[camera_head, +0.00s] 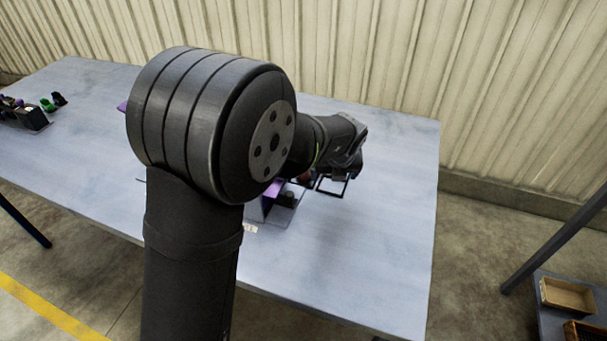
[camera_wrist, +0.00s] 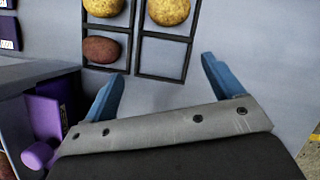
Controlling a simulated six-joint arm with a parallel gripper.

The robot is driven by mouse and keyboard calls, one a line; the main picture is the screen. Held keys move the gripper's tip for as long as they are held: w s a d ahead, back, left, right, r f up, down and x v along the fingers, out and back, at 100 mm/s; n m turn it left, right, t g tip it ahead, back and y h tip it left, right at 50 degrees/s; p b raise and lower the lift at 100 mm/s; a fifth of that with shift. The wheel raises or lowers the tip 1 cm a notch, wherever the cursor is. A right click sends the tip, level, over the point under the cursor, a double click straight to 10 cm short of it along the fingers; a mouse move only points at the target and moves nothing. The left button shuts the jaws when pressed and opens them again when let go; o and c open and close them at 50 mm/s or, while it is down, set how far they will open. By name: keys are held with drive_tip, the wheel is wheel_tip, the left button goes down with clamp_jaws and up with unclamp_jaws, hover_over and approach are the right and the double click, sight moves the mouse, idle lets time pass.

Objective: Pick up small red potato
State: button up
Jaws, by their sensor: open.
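A small reddish-brown potato (camera_wrist: 101,50) lies in the lower left cell of a black frame (camera_wrist: 137,40), in the wrist view. My gripper (camera_wrist: 165,80) is open and empty, with its two blue fingers apart. The potato is ahead of the fingers and slightly left, beyond the left fingertip and not touched. In the head view my gripper's wrist (camera_head: 343,145) is near the table's right part, and its fingers are hard to make out there. The potato is not clear in the head view, where my arm covers much of the area.
Yellow potatoes (camera_wrist: 169,10) lie in the upper cells of the frame. A purple and dark box (camera_wrist: 45,115) stands close to the left finger. The table (camera_head: 390,240) is clear at right. Dark and green items (camera_head: 47,104) sit at its far left.

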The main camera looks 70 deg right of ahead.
drive_tip(key=shift+c, duration=1.4)
drive_tip(key=shift+w+d+r+n, duration=0.15)
drive_tip(key=shift+w+r+n, duration=0.05)
drive_tip(key=shift+n, duration=0.3)
drive_tip(key=w+d+r+n+g+y, duration=0.15)
drive_tip(key=w+r+n, duration=0.45)
drive_tip(key=n, duration=0.9)
drive_tip(key=w+r+n+y, duration=0.3)
drive_tip(key=r+n, duration=0.5)
drive_tip(key=n, duration=0.8)
drive_tip(key=shift+h, duration=0.25)
wheel_tip(320, 180, down, 12)
drive_tip(key=shift+d, duration=0.15)
drive_tip(key=shift+s+a+f, duration=0.1)
drive_tip(key=shift+f, duration=1.25)
drive_tip(key=shift+s+a+f, duration=0.1)
drive_tip(key=shift+f, duration=1.2)
drive_tip(key=c, duration=1.1)
